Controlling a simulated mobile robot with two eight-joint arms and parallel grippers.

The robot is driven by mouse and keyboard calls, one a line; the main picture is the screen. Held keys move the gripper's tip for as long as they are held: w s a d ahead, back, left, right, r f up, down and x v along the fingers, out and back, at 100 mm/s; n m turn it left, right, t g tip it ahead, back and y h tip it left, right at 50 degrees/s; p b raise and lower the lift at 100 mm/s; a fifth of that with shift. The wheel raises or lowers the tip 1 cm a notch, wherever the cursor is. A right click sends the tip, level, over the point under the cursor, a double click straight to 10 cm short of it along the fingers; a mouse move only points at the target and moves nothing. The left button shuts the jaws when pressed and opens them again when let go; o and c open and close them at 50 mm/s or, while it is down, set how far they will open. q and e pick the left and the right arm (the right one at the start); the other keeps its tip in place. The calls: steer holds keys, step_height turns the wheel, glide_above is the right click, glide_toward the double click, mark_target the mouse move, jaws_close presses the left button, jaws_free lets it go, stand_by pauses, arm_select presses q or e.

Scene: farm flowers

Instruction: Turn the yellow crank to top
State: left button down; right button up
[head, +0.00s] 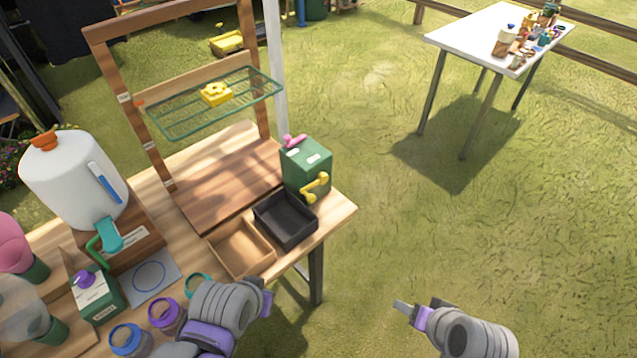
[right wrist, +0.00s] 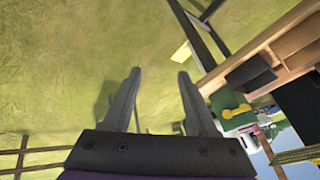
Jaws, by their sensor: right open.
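The yellow crank (head: 316,187) is on the front face of a green box (head: 306,163) at the right end of the wooden bench. It slants from lower left to upper right. In the right wrist view the crank (right wrist: 236,111) and green box (right wrist: 222,101) appear at the right, outside the jaws. My right gripper (head: 402,306) is low and right of the bench, apart from the crank. In the right wrist view its two fingers (right wrist: 159,74) are spread and empty. My left gripper (head: 267,298) is at the bench's front edge; its fingers cannot be made out.
A black tray (head: 286,221) and a wooden tray (head: 240,250) sit beside the green box. A pink part (head: 294,141) tops the box. A wire shelf (head: 185,115) stands behind. Open grass lies right of the bench; a white table (head: 470,38) stands farther back.

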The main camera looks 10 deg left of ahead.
steer(key=w+a+f+m+t+y+b, duration=0.15)
steer(key=w+a+m+y+b, duration=0.45)
steer(key=a, duration=0.6)
steer(key=m+t+y+b, duration=0.4)
steer(key=m+y, duration=0.2)
steer(key=m, duration=0.4)
glide_toward(314, 201)
steer(key=x, duration=1)
steer(key=shift+a+r, duration=0.15)
steer(key=shift+a, duration=0.1)
arm_select(q)
step_height(314, 201, down, 12)
steer(key=s, duration=0.1)
steer(key=shift+s+f, duration=0.2)
steer(key=shift+s, duration=0.1)
arm_select(e)
jaws_close()
